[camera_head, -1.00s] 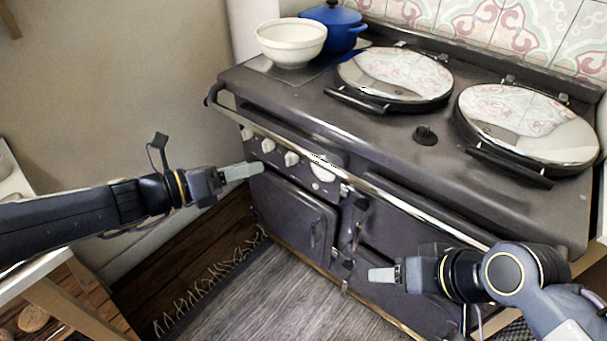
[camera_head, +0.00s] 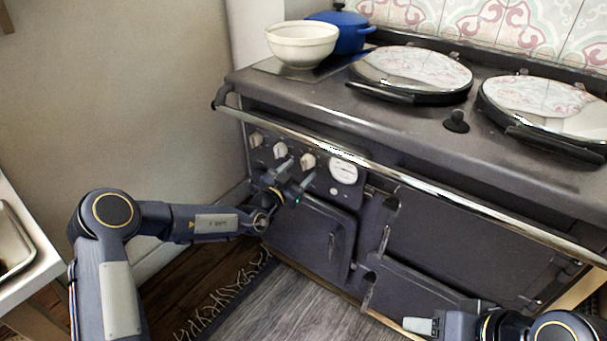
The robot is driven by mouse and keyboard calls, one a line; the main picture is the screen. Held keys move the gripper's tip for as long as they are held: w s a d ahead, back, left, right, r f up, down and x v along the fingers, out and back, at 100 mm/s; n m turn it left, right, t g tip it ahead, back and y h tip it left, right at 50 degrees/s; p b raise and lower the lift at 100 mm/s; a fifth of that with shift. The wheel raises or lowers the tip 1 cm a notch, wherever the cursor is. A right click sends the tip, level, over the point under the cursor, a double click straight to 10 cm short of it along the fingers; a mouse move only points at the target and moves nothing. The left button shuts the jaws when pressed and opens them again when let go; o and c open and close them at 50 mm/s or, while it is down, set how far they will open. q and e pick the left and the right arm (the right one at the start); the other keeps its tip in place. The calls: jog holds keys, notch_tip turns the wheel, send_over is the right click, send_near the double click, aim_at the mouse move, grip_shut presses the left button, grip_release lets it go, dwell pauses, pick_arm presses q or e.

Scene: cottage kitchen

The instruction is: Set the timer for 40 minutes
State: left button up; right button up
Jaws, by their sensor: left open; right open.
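The stove's front panel carries a row of pale knobs: a left knob (camera_head: 256,139), a middle knob (camera_head: 280,150) and a right knob (camera_head: 307,161). A round white dial (camera_head: 343,171) sits right of them. I cannot tell which of these is the timer, and markings are too small to read. My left gripper (camera_head: 295,173) is open, its fingers directed at the panel just below the middle and right knobs. I cannot tell whether it touches anything. My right gripper (camera_head: 408,325) is open and empty, low in front of the stove at the bottom edge.
A chrome rail (camera_head: 400,172) runs across the stove front above the knobs. A cream bowl (camera_head: 302,43) and a blue pot (camera_head: 343,30) stand on the stove top. A counter (camera_head: 30,265) is at the left.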

aim_at(306, 163)
pick_arm(q)
jog(key=shift+b+x, duration=0.4)
jog(key=shift+x, duration=0.9)
jog(key=c, duration=1)
